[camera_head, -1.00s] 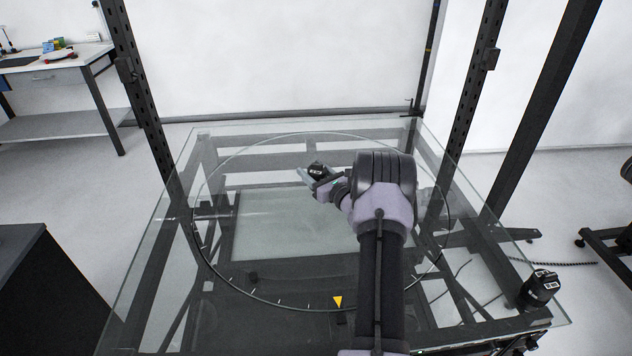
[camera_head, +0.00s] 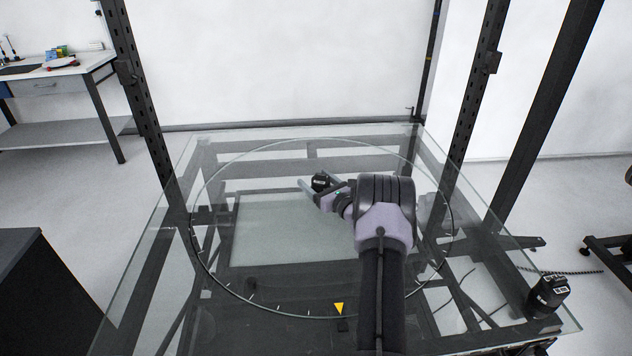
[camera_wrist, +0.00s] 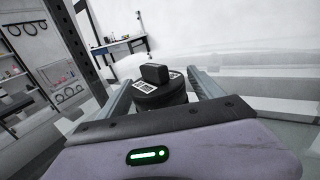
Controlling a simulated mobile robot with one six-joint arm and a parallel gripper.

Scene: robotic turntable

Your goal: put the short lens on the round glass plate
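The short lens (camera_head: 320,181) is a small black cylinder with white labels. It sits between the two pale fingers of my gripper (camera_head: 321,190), which are shut on it over the far middle of the round glass plate (camera_head: 275,236). In the wrist view the lens (camera_wrist: 160,92) stands roughly upright, with a black block on top and a finger at each side. The plate is clear, with a dark ring and white tick marks around its edge. My forearm covers part of its right side. I cannot tell whether the lens touches the glass.
A taller black lens (camera_head: 547,296) stands at the near right corner of the square glass top. A yellow triangle marker (camera_head: 339,308) is at the plate's near rim. Dark metal posts (camera_head: 140,95) rise around the glass. The plate's left half is clear.

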